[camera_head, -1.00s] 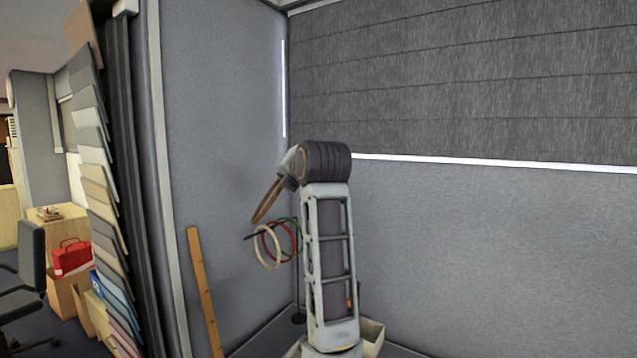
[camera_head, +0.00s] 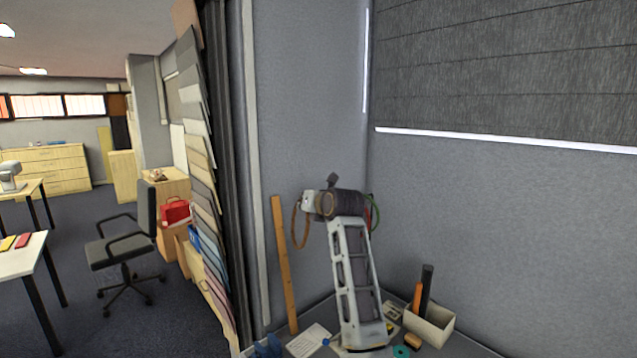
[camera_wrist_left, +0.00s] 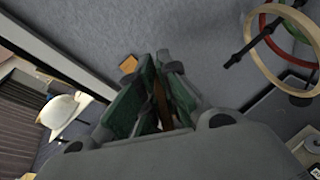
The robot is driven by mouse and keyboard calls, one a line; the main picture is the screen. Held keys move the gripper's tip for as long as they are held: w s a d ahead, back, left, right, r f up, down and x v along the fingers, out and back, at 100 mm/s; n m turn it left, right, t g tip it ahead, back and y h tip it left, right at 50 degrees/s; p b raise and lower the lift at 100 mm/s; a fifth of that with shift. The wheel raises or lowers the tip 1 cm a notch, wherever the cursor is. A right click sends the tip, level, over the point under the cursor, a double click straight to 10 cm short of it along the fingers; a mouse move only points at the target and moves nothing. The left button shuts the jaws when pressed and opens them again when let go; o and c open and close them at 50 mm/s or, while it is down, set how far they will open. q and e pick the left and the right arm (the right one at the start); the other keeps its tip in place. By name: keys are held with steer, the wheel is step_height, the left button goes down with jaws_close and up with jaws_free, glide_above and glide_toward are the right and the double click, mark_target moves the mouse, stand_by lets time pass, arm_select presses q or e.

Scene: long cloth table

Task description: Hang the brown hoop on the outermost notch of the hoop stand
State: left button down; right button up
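The brown hoop (camera_head: 294,226) hangs from my left gripper (camera_head: 308,203), left of my wrist in the head view. In the left wrist view, a brown strip of the hoop (camera_wrist_left: 160,100) lies between the green-padded fingers of the left gripper (camera_wrist_left: 158,88), which are closed on it. The hoop stand's dark bar (camera_wrist_left: 247,38) shows at the upper right there, with a cream hoop (camera_wrist_left: 252,62), a red hoop and a green hoop on it. The bar end is bare and apart from the brown hoop. In the head view my wrist hides most of the stand; a green hoop edge (camera_head: 375,211) shows. My right gripper is out of view.
On the table a white box (camera_head: 430,326) holding dark and orange items stands right of my arm. A tape roll (camera_head: 402,351) and paper (camera_head: 309,340) lie near. A wooden ruler (camera_head: 284,265) leans on the wall at left. Air left of the gripper is free.

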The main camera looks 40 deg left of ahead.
arm_select(q)
steer(key=shift+a+f+n, duration=0.15)
steer(key=shift+f+n, duration=0.35)
steer(key=shift+f, duration=0.15)
steer(key=shift+f+n, duration=0.25)
steer(key=shift+n, duration=0.05)
steer(key=shift+d+f+n+t+h, duration=0.15)
steer(key=shift+n+h, duration=0.05)
steer(key=shift+n, duration=0.45)
steer(key=shift+d+f+n+t+h, duration=0.1)
steer(key=shift+f+n+t+h, duration=0.1)
steer(key=shift+n, duration=0.45)
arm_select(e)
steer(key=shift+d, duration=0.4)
arm_select(q)
steer(key=shift+w, duration=0.2)
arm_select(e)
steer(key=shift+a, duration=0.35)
arm_select(q)
steer(key=shift+w, duration=0.2)
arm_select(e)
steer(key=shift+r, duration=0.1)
